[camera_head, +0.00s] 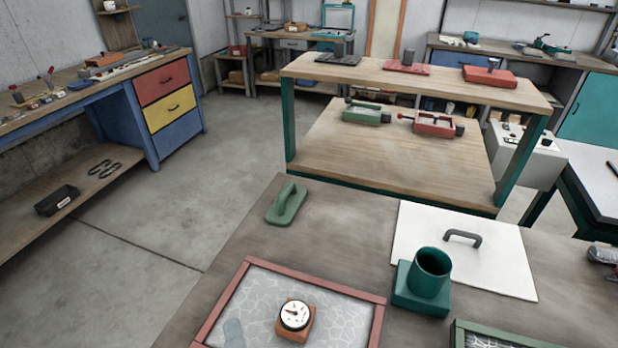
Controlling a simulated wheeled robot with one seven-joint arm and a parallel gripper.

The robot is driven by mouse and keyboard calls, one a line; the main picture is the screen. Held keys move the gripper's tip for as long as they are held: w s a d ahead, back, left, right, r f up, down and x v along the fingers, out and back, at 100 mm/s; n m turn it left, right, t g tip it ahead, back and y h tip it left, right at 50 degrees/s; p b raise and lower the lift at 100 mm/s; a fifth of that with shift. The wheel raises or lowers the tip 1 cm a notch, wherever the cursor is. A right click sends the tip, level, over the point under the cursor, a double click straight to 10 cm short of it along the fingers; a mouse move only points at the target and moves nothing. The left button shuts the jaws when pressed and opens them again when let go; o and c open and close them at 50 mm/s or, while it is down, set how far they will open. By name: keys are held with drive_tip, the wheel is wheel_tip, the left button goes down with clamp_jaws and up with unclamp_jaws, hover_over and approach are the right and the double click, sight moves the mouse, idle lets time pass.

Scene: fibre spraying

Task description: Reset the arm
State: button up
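No arm or gripper of mine can be made out clearly in the head view. A grey-brown table (340,218) fills the lower part of the view. On it lies a red-framed panel (376,325) with a pale, cracked-looking surface. A round dial gauge (295,315) on an orange-brown block rests on that panel. A green cup-shaped holder (431,274) on a square base stands to the right, at the edge of a white board (505,265) with a grey handle. A green hand float (287,204) lies near the table's far left edge.
A green-framed panel (485,335) is cut off at the bottom edge. A two-level wooden bench (390,155) with red and green tools stands behind the table. A blue workbench (115,100) with drawers is at left. Open concrete floor (190,190) lies between.

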drive_tip(key=s+d+f+m+h, duration=0.1)
drive_tip(key=s+d+m+h, duration=0.2)
drive_tip(key=s+d+m, duration=0.7)
drive_tip(key=s+d+f+m+h, duration=0.1)
drive_tip(key=s+d+m+h, duration=0.2)
drive_tip(key=s+d+m, duration=0.7)
drive_tip(key=d+m, duration=0.6)
drive_tip(key=d, duration=0.2)
drive_tip(key=shift+d+t, duration=0.2)
drive_tip(key=shift+t, duration=0.2)
